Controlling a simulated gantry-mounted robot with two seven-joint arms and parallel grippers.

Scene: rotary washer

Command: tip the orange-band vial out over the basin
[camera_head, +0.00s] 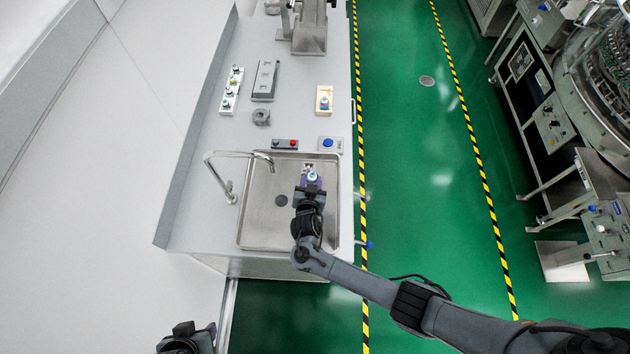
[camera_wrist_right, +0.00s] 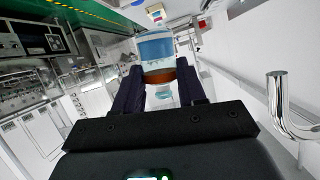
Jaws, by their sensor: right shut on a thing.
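My right gripper (camera_head: 311,188) is over the steel basin (camera_head: 262,225), near its right side. It is shut on the orange-band vial (camera_head: 313,177). In the right wrist view the vial (camera_wrist_right: 155,50) sits between the two fingers (camera_wrist_right: 160,88), with a blue-tinted body and an orange-brown band by the fingertips. The gripper and wrist hide part of the vial in the head view, and I cannot tell its exact tilt. My left gripper (camera_head: 187,335) shows only partly at the bottom edge, away from the basin; its fingers are unclear.
A curved tap (camera_head: 232,160) reaches over the basin's left side. The basin's left half is free.

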